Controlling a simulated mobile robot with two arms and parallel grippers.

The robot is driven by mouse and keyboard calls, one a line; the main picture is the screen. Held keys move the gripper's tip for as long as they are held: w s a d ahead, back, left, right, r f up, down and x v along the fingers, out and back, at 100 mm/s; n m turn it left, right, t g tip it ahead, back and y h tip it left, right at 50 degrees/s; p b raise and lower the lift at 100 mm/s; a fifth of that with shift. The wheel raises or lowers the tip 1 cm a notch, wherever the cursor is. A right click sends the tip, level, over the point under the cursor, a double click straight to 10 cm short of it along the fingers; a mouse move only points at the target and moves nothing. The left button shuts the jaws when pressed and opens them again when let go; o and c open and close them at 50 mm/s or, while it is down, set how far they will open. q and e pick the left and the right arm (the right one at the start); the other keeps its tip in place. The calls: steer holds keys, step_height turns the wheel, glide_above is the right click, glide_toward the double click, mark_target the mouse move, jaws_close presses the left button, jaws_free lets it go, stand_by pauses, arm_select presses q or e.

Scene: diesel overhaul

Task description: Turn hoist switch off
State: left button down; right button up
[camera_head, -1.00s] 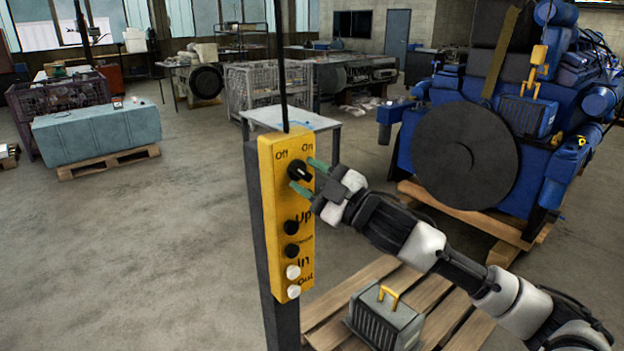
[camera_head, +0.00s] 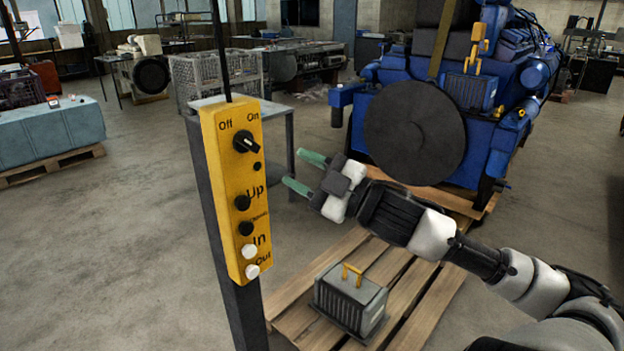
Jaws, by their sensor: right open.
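The yellow hoist control box (camera_head: 232,185) stands upright on a dark post (camera_head: 236,315), left of centre. Its black rotary hoist switch (camera_head: 245,142) sits near the top, under the "Off" and "On" labels. A pale mark on the knob points to the lower right, away from the "Off" label on the left. My right gripper (camera_head: 305,172) is to the right of the box, open and empty. Its green-tipped fingers point left toward the box and are clear of the switch. My left gripper is not in view.
Round buttons (camera_head: 243,202) run down the box below the switch. A grey metal part with a yellow handle (camera_head: 350,298) sits on a wooden pallet (camera_head: 425,290) below my right arm. A blue engine (camera_head: 480,145) stands behind it. A small table (camera_head: 282,105) is behind the box.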

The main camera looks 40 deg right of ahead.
steer(key=shift+v, duration=0.9)
